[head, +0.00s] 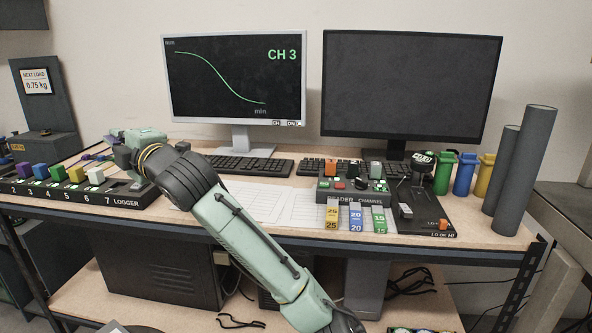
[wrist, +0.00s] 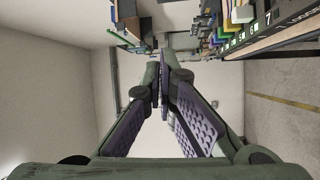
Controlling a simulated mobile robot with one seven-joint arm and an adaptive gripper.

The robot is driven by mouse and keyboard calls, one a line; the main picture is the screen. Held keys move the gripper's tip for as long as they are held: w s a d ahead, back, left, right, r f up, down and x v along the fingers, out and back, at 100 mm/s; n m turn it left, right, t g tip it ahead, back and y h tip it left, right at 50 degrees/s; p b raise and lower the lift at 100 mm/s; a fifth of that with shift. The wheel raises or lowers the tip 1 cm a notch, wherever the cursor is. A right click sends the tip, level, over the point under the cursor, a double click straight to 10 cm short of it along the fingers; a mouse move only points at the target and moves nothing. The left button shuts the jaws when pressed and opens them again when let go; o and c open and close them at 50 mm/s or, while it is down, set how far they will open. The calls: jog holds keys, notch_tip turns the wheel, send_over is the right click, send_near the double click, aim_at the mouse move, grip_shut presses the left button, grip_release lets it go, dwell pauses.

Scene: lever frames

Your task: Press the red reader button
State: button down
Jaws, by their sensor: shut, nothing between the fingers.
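The red button does not show clearly in the wrist view.
Two monitors (head: 236,80) (head: 408,88) stand behind keyboards. Green, blue and yellow containers (head: 464,174) and tall grey cylinders (head: 525,172) stand at right. Papers (head: 258,201) lie flat on the table.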

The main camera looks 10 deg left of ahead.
jog(key=w+d+f+t+h+p, duration=0.1)
jog(key=w+d+f+h+p, duration=0.1)
jog(key=w+d+h, duration=0.5)
jog(key=g+h+p, duration=0.1)
jog(key=h+p, duration=0.4)
jog(key=h, duration=0.4)
send_over(343, 185)
notch_tip(343, 185, down, 2)
jog(key=shift+f, duration=0.25)
jog(key=shift+b, duration=0.3)
notch_tip(343, 185, down, 7)
jog(key=b, duration=0.6)
jog(key=shift+f+b, duration=0.4)
jog(key=shift+f, duration=0.45)
